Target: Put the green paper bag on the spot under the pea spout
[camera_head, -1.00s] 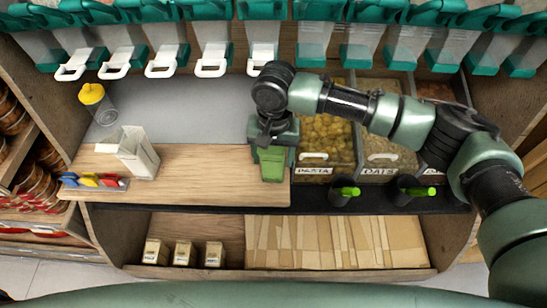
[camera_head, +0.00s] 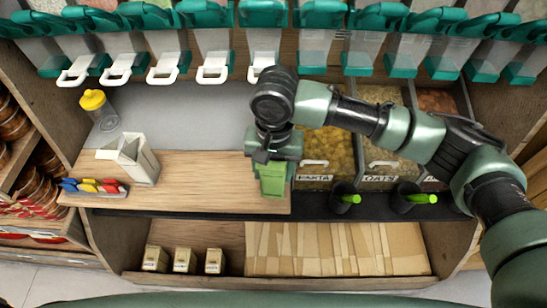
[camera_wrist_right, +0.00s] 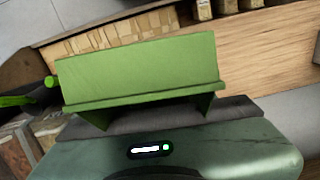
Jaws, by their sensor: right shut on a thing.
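The green paper bag (camera_head: 271,182) is held by my right gripper (camera_head: 270,160) at the right end of the wooden counter. It also fills the middle of the right wrist view (camera_wrist_right: 140,70). The right gripper is shut on it; its fingertips are mostly hidden by the bag and the wrist. I cannot tell whether the bag touches the counter. A row of dispensers with white and teal spouts hangs along the back; one white-handled spout (camera_head: 262,62) is right behind my wrist. I cannot tell which one is the pea spout. My left gripper is not in view.
A white open container (camera_head: 138,160) and a jar with a yellow lid (camera_head: 100,108) stand on the left. A tray of coloured clips (camera_head: 95,188) lies at the front left. Bins of pasta (camera_head: 325,152) and oats (camera_head: 378,150) are on the right. The middle counter (camera_head: 205,180) is clear.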

